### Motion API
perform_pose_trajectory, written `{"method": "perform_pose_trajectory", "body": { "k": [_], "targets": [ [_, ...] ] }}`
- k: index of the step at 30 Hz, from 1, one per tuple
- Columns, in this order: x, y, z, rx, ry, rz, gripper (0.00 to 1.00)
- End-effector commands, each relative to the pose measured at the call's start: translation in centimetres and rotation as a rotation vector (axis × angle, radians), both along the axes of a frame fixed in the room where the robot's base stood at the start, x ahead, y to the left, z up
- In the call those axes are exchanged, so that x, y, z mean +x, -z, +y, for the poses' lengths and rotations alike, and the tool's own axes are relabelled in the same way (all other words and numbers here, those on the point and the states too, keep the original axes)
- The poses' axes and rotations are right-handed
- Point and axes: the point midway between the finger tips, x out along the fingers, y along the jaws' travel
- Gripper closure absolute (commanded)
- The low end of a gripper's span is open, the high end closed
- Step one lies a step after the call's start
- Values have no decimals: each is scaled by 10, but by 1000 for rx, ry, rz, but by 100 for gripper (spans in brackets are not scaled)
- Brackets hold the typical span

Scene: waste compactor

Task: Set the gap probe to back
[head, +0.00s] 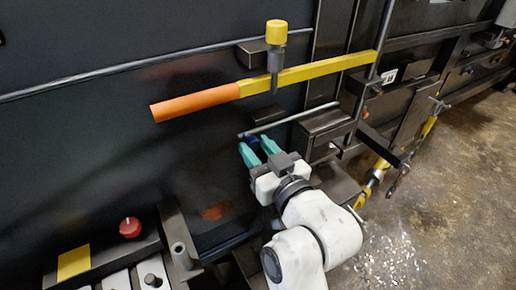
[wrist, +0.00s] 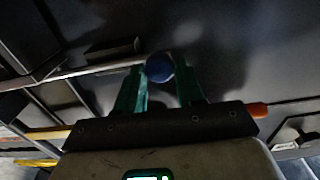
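My gripper (head: 257,149) has teal fingers and is up against the dark machine wall, below the big lever. A blue ball knob (wrist: 159,68) on the end of a thin metal rod (wrist: 100,69) sits between the fingertips; I take it for the gap probe. In the head view the knob (head: 251,140) is partly covered by the fingers. The fingers are apart with the knob between them; whether they press on it is not clear. The rod (head: 295,117) runs right and slightly up to a dark block (head: 328,121).
A yellow lever (head: 310,72) with an orange grip (head: 195,102) crosses above my gripper. A yellow-capped pin (head: 276,35) stands at it. A red button (head: 130,227) and a dark console are lower left. Bare floor (head: 460,150) shows at right.

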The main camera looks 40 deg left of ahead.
Motion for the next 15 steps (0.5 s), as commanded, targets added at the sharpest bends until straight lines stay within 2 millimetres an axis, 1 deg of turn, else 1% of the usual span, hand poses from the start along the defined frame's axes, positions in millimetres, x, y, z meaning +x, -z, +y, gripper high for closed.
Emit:
{"method": "perform_pose_trajectory", "body": {
  "k": [1, 2, 11, 15],
  "targets": [
    [0, 0, 0, 0, 0, 0, 68],
    [0, 0, 0, 0, 0, 0, 71],
    [0, 0, 0, 0, 0, 0, 99],
    [0, 0, 0, 0, 0, 0, 100]
  ]
}}
